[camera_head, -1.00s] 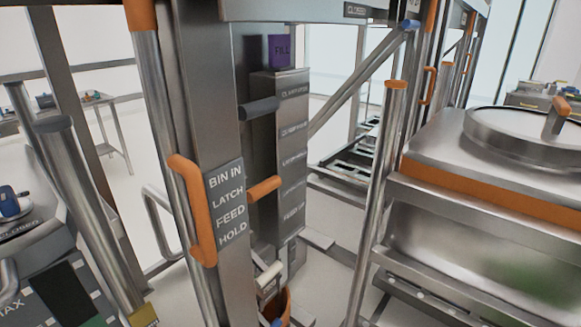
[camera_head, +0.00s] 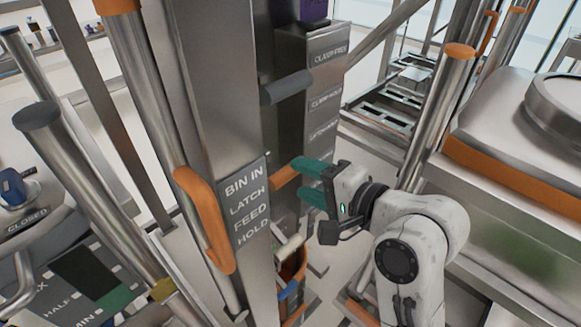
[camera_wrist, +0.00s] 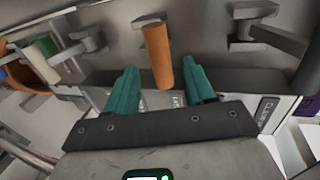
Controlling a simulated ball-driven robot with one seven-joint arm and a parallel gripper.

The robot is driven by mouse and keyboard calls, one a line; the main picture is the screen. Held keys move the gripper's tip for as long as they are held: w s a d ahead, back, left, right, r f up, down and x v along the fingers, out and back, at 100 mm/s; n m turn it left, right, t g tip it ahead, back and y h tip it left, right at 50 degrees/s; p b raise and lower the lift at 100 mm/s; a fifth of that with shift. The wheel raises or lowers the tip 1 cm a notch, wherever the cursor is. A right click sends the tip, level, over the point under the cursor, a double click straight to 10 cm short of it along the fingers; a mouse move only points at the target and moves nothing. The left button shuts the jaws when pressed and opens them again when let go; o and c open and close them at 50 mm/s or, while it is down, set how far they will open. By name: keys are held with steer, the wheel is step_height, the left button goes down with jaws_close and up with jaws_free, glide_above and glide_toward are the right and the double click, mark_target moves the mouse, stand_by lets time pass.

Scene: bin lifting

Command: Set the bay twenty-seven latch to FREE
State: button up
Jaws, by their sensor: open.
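An orange latch handle (camera_head: 284,178) sticks out sideways from the steel column, beside the sign reading BIN IN, LATCH, FEED, HOLD (camera_head: 245,207). My gripper (camera_head: 306,182) is at this handle, coming from the right with its green fingers. In the wrist view the orange handle (camera_wrist: 158,56) points down toward the gap between the open green fingers (camera_wrist: 158,82). I cannot tell whether either finger touches it. A label plate reading CLAMP FREE (camera_head: 331,53) is on the box behind; its lower labels are partly hidden. I see no bay number.
A grey handle (camera_head: 286,87) sits above the orange one; it also shows in the wrist view (camera_wrist: 275,36). A vertical orange grab handle (camera_head: 205,219) is on the column's left. A cream handle (camera_head: 290,247) is below. A steel post (camera_head: 437,115) stands right.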

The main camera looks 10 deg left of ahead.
mark_target(293, 176)
steer(key=shift+x, duration=2.65)
steer(key=shift+c, duration=0.3)
steer(key=shift+s, duration=0.1)
jaws_close()
